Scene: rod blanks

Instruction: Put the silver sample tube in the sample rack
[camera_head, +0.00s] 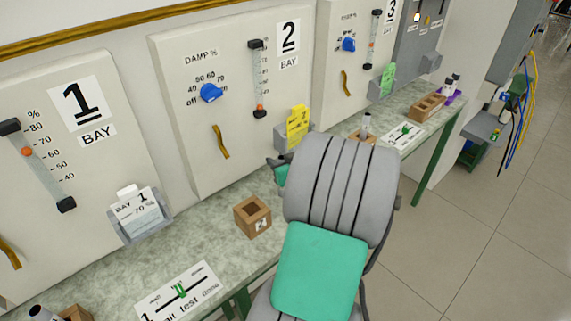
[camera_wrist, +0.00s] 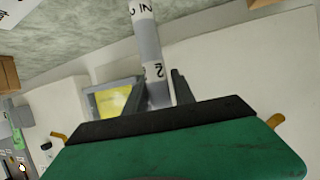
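A silver-grey tube with white, black-lettered bands (camera_wrist: 150,45) stands between the two dark fingers of my gripper (camera_wrist: 160,88) in the wrist view. The fingers are shut on it, and it points away from the palm. In the head view my grey and green arm hides the tube and most of my gripper. A longer wooden rack (camera_head: 427,107) stands at the far right end of the bench and looks like the sample rack. Its holes are too small to make out.
A small wooden block with an empty hole (camera_head: 252,218) sits on the bench (camera_head: 215,238) left of my arm. Another block holds a tube (camera_head: 366,122) beyond my arm; one stands lower left (camera_head: 76,314). Dark and white items (camera_head: 452,84) stand near the far rack. Wall panels line the back.

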